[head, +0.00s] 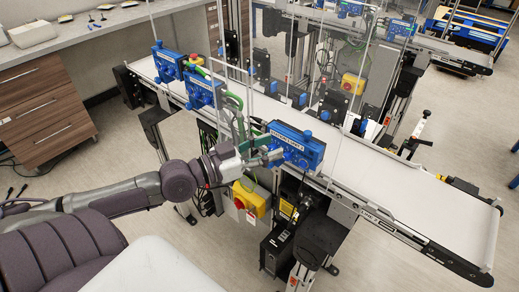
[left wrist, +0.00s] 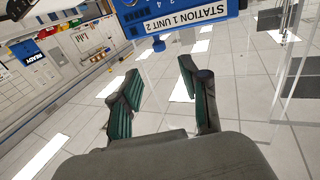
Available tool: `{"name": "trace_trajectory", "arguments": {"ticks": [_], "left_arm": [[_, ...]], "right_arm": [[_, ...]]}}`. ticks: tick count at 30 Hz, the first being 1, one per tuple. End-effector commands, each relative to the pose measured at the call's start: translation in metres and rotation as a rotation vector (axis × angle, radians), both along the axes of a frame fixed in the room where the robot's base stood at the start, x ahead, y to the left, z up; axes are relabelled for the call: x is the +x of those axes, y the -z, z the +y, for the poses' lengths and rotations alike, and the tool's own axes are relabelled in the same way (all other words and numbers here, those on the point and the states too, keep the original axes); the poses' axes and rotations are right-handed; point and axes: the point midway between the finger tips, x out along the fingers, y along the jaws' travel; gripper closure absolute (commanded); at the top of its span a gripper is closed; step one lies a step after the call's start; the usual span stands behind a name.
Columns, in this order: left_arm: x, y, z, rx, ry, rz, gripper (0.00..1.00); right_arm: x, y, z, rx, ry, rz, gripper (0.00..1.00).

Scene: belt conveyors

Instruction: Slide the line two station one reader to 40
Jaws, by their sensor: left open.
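A blue reader (head: 297,147) with a white label strip stands at the near side of the front conveyor in the head view. In the left wrist view a blue unit (left wrist: 178,14) at the top edge bears the label "STATION 1 UNIT 2", and the digits 2 and 4 show above it. The rest of that unit is cut off. My left gripper (head: 268,150) is open and empty just left of the reader, its fingers pointing toward it. In the left wrist view the two green-padded fingers (left wrist: 158,85) are spread, with floor visible between them. Contact with the reader cannot be told.
Two other blue units (head: 168,62) (head: 202,90) stand farther left along the front conveyor belt (head: 400,200). A yellow box with a red button (head: 249,199) hangs below the arm. Clear panels rise around the belt. A second conveyor (head: 440,47) runs behind.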

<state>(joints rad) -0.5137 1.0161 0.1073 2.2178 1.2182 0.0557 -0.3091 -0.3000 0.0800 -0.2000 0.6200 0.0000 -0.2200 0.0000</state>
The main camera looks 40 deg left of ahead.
Motion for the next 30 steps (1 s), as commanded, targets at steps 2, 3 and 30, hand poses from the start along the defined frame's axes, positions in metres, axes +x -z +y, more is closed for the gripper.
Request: {"name": "trace_trajectory", "arguments": {"ticks": [2,3,30], "left_arm": [[-0.007,0.002,0.004,0.002,-0.002,0.004,0.55],[-0.009,0.002,0.005,0.003,-0.002,0.005,0.55],[-0.016,0.005,0.013,0.003,-0.011,0.004,0.55]], "right_arm": [[0.0,0.0,0.0,0.0,0.0,0.0,0.14],[0.0,0.0,0.0,0.0,0.0,0.0,0.14],[0.0,0.001,0.0,0.0,0.0,0.0,0.14]]}}
